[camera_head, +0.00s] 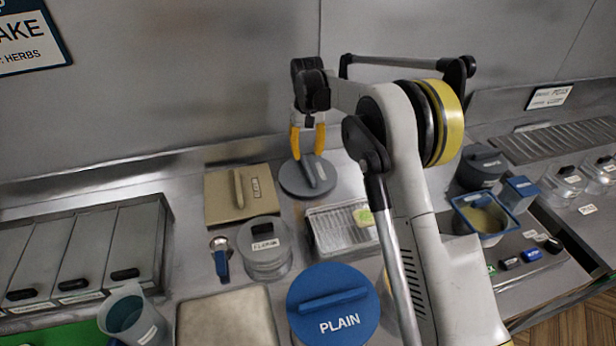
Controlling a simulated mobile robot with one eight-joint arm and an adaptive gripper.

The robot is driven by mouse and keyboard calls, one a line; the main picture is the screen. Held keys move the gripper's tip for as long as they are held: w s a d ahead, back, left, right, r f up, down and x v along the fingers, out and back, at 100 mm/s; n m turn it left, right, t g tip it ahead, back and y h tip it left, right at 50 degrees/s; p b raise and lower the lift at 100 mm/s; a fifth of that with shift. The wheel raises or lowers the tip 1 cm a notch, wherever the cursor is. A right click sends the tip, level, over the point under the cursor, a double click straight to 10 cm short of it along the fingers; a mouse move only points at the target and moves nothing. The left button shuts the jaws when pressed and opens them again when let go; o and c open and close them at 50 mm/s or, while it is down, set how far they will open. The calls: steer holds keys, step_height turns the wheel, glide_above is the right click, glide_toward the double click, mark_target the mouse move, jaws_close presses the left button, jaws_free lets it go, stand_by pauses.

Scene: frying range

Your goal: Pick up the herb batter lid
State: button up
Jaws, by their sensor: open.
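A round grey lid (293,183) with a raised bar handle lies at the back of the counter. It carries a small pale label that I cannot read, so I cannot confirm it is the herb batter lid. My gripper (306,155) points down over this lid with its two yellow-orange fingers apart. The fingertips are close to the top of the handle; I cannot tell whether they touch it. No lid in view shows a readable herb batter label. A blue round lid (330,318) marked PLAIN, also with a bar handle, sits at the front.
A square tan lid (214,205) and a clear lidded jar (264,262) stand left of the grey lid. A metal tray (325,238) lies in front of it. A blue-rimmed container (480,215) stands right of my arm. The steel wall is close behind.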

mark_target(308, 168)
steer(key=shift+s+d+f+b, duration=0.15)
steer(key=shift+f+b, duration=0.4)
steer(key=shift+f, duration=1.15)
steer(key=shift+s+a+f+b, duration=0.1)
steer(key=shift+f+b, duration=0.4)
steer(key=shift+f, duration=1.15)
steer(key=shift+f, duration=0.15)
jaws_close()
